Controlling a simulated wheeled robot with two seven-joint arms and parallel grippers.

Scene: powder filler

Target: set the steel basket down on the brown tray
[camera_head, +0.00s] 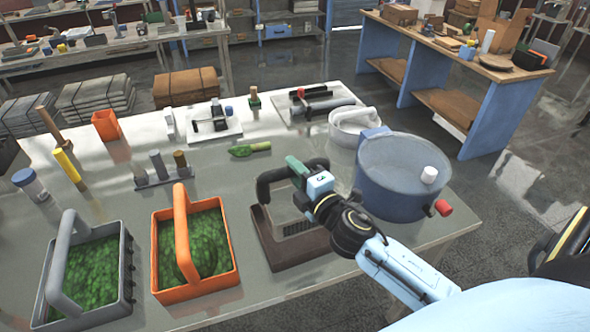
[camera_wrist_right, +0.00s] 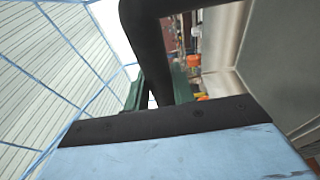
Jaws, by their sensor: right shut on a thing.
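The steel basket (camera_head: 299,228) is a small grey box with a thick dark handle arching over it. It is upright over the brown tray (camera_head: 287,258), a low dark-brown tray at the table's front right; I cannot tell whether its base touches the tray. My right gripper (camera_head: 298,172) reaches in from the lower right and is shut on the handle's top. In the right wrist view the dark handle (camera_wrist_right: 146,55) runs close in front of the camera between greenish finger parts. The wrist and gripper hide part of the basket's right side. My left gripper is not in view.
A large blue-grey pot (camera_head: 395,180) with a red knob stands close to the right of my wrist. An orange basket (camera_head: 163,293) and a grey basket (camera_head: 126,280), both with green contents, stand to the left. A green scoop-like item (camera_head: 250,149) lies behind. The table's front edge is near.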

